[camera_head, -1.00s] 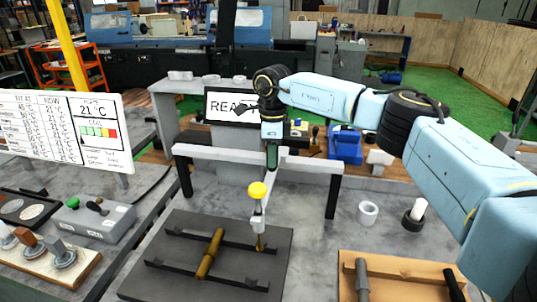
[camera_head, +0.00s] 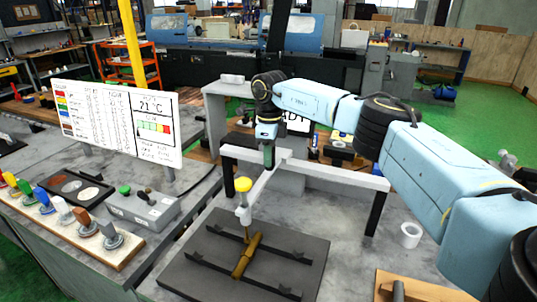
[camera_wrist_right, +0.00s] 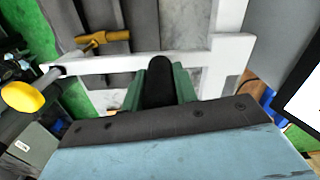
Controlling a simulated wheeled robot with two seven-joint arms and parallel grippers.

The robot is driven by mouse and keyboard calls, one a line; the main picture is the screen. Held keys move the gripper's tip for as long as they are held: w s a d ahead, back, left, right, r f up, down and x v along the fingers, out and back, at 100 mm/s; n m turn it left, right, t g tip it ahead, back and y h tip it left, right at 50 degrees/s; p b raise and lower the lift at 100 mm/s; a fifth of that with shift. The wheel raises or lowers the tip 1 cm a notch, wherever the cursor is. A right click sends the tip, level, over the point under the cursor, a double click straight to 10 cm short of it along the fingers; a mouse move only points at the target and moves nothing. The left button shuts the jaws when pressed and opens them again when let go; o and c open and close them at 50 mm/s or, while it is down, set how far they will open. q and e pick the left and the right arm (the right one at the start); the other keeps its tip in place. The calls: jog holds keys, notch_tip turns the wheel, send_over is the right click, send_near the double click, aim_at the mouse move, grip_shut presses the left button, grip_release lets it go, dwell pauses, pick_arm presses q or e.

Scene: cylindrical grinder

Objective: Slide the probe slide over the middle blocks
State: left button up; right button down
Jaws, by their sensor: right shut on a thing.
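The probe slide is a white arm (camera_head: 262,185) riding on a white beam (camera_head: 330,172). At its front end is an upright probe with a yellow knob (camera_head: 243,184); the knob also shows in the wrist view (camera_wrist_right: 22,97). My right gripper (camera_head: 269,155) is shut on the slide's dark handle (camera_wrist_right: 158,82), between its green fingers. The probe's thin tip is close to the upper end of a brass cylinder (camera_head: 246,256); I cannot tell whether they touch. The cylinder lies across two black bars (camera_head: 270,243) on a dark plate (camera_head: 312,262). My left gripper is out of view.
The beam's black legs (camera_head: 376,214) stand on the grey table. A white ring (camera_head: 410,235) sits right of the beam. A wooden board (camera_head: 425,287) is at the front right. A whiteboard (camera_head: 120,125), a grey box (camera_head: 145,206) and several coloured-handled pieces are at the left.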

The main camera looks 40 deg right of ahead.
jog(key=c, duration=1.1)
grip_release()
notch_tip(320, 180, up, 14)
jog(key=shift+f+b, duration=0.25)
jog(key=shift+b, duration=0.5)
jog(key=shift+f, duration=0.1)
